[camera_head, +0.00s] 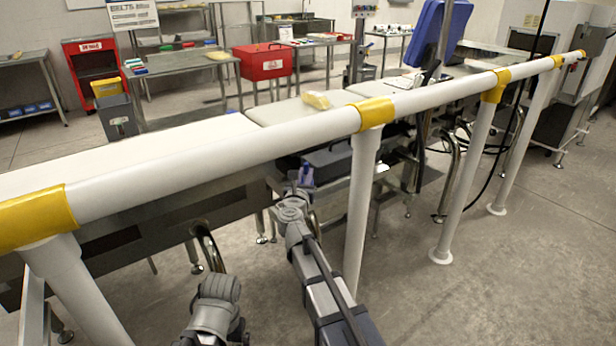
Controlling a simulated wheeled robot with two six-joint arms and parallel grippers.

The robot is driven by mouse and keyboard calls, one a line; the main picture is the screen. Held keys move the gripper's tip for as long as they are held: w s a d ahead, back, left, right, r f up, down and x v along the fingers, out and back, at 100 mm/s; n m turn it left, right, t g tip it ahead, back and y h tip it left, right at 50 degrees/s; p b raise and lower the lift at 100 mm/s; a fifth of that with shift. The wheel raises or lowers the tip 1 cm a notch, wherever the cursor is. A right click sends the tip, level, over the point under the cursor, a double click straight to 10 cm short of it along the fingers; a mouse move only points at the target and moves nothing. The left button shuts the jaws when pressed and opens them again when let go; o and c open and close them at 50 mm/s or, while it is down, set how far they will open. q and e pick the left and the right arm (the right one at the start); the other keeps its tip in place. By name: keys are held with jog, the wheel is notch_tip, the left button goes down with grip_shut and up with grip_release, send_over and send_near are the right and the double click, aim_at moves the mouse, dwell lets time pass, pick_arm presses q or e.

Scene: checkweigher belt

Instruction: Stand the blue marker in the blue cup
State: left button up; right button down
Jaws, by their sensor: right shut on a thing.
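My right gripper (298,190) is low in the middle of the view, on the near side of the white rail. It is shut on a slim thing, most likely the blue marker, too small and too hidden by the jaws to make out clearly. A small blue-violet shape (306,174) shows right at its fingertips, just below the rail. I cannot tell whether this shape is the marker or the blue cup. No other cup shows clearly. A dark grey joint of my other arm shows at the bottom, but my left gripper's fingers are not in view.
A white rail (225,147) with yellow collars crosses the whole view, and its posts (361,215) stand close to my right arm. Behind it run white belts (125,160) with a yellow packet (316,100). A red toolbox (263,62) sits farther back.

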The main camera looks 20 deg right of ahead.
dwell(0.3)
jog(key=shift+f, duration=0.2)
jog(key=c, duration=0.8)
grip_release()
jog(key=shift+r, duration=0.3)
jog(key=v, duration=1.2)
jog(key=shift+a, duration=0.15)
